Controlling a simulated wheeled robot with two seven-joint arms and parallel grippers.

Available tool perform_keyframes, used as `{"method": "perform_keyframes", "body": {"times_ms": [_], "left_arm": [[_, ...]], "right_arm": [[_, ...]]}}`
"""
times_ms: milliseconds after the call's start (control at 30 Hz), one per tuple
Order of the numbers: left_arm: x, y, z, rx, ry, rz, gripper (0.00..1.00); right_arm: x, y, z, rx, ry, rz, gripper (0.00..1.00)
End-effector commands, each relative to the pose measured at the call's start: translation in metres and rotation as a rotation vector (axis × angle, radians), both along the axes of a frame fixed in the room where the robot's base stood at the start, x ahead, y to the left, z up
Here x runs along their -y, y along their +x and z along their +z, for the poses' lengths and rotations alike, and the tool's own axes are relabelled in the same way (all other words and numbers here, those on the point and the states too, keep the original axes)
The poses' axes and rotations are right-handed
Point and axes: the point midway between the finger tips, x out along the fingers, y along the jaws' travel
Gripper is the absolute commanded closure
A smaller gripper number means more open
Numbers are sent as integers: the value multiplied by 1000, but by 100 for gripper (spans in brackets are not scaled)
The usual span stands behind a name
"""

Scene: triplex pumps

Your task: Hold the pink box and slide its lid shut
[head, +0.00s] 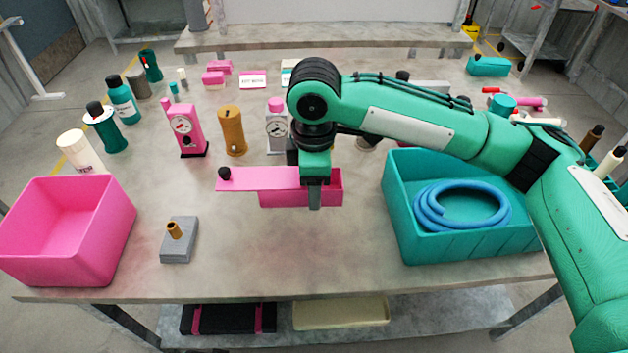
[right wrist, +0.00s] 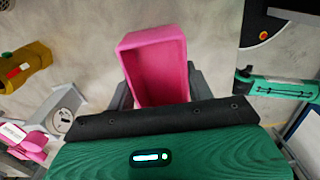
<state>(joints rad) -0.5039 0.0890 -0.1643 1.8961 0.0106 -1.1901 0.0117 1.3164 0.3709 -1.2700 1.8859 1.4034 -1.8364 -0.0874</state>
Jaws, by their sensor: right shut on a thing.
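The pink box (head: 285,199) is near the middle of the table, partly hidden by my right gripper (head: 315,198). Its flat pink lid (head: 262,178) sticks out to the left past the box, with a black knob (head: 224,173) at its left end. The right part of the box looks uncovered. My right gripper is shut on the pink box, coming down from above. In the right wrist view the open box (right wrist: 155,60) sits between the dark fingers; the lid cannot be made out there. My left gripper is not in view.
A large pink bin (head: 70,235) and a grey block with a brass post (head: 179,241) stand to the left. A teal bin (head: 405,235) with a coiled blue hose (head: 462,206) stands to the right. Pumps and bottles line the back. The table in front of the box is clear.

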Motion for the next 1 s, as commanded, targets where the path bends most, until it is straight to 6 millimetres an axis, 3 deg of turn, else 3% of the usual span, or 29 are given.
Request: {"method": "perform_keyframes", "body": {"times_ms": [1000], "left_arm": [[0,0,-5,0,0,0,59]], "right_arm": [[0,0,-31,0,1,0,78]]}}
